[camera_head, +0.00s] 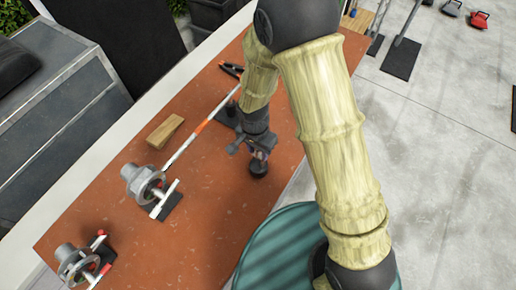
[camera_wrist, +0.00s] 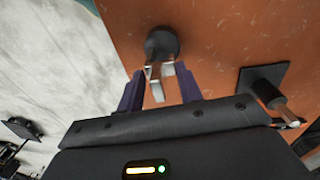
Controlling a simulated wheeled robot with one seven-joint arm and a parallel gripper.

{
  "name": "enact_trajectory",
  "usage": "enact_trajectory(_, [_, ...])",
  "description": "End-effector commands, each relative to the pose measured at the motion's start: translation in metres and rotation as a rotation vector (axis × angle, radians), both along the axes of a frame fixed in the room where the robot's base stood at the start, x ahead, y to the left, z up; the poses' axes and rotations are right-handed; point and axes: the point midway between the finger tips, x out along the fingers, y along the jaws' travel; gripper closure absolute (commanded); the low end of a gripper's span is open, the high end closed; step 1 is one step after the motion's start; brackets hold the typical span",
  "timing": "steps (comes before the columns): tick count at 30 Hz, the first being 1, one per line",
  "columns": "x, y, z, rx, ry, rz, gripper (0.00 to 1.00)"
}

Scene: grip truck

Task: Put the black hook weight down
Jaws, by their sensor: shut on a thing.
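My gripper (camera_head: 260,148) hangs over the right part of the brown-red tabletop (camera_head: 195,205). Its two purple fingers (camera_wrist: 160,80) are shut on the metal hook part of the black hook weight. The weight's round black body (camera_wrist: 162,42) sticks out beyond the fingertips, over the tabletop near its edge. In the head view the weight (camera_head: 258,169) shows as a small dark disc below the gripper. I cannot tell whether it touches the tabletop or hangs just above it.
A black square plate with a short rod (camera_wrist: 262,82) stands near the weight. The tabletop's front middle is clear.

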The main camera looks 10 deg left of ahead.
Motion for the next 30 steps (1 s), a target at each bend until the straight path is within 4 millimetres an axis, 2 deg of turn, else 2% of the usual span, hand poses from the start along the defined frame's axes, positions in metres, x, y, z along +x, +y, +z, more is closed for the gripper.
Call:
enact_trajectory(5, [0.0,0.0,-0.003,0.001,0.0,0.0,0.96])
enact_trajectory(6, [0.0,0.0,-0.003,0.0,0.0,0.0,0.58])
enact_trajectory(9, [0.0,0.0,-0.002,0.0,0.0,0.0,0.43])
enact_trajectory(22, [0.001,0.0,0.004,0.001,-0.002,-0.001,0.43])
enact_trajectory(30, [0.002,0.003,0.036,0.004,-0.005,-0.001,0.43])
